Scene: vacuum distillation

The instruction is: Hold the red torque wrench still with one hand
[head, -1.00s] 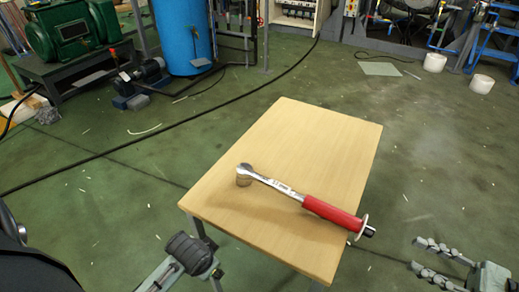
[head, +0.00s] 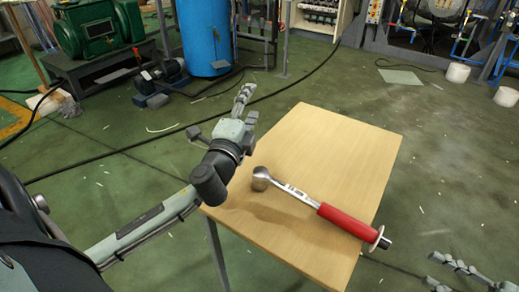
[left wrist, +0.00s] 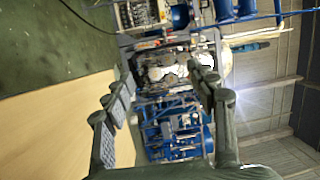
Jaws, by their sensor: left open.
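The torque wrench (head: 305,198) lies on the wooden table (head: 335,140) in the head view. Its metal head is to the left and its red handle (head: 345,220) is to the right, with the handle end reaching past the table's right edge. My left gripper (head: 238,108) is open and empty, raised near the table's left edge, beyond and left of the wrench head. In the left wrist view its two fingers (left wrist: 160,90) are spread with nothing between them, and the wrench is not seen there. My right gripper (head: 440,270) is open and empty at the bottom right, partly cut off.
A green machine (head: 100,28) and a blue tank (head: 205,35) stand at the back left. A black cable (head: 130,148) runs over the green floor. White buckets (head: 457,73) stand at the back right. The table beyond the wrench is bare.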

